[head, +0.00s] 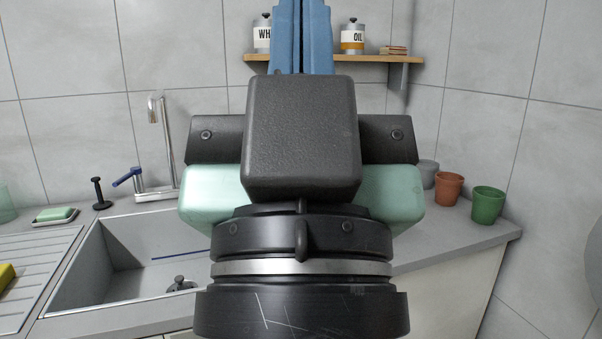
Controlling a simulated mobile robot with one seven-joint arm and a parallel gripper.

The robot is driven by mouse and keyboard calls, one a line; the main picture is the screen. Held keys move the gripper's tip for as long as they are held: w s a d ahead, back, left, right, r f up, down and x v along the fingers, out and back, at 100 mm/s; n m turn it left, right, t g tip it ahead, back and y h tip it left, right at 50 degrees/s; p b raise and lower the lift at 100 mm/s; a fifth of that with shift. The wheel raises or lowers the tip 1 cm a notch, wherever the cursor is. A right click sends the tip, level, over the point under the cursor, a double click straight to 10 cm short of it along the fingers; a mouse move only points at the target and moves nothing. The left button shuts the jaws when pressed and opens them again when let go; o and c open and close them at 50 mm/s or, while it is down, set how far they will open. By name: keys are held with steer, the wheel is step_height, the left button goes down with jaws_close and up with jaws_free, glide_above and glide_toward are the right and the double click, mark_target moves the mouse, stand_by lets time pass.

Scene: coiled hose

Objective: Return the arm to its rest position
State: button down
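My gripper (301,25) fills the middle of the head view, pointing up and away from me. Its dark wrist and pale green housing stand in front of the counter and sink. Two blue fingers rise behind a black block, side by side with only a thin gap, so it looks shut. Their tips are cut off by the top edge of the picture. I see nothing held between the visible parts. No hose shows clearly.
A sink (125,262) with a tap (160,150) lies at left. A shelf (375,58) with canisters is on the tiled wall behind the gripper. A terracotta pot (449,189) and a green pot (488,205) stand on the counter at right.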

step_height(320, 180, up, 21)
steer(key=p, duration=1.8)
steer(key=shift+p, duration=0.3)
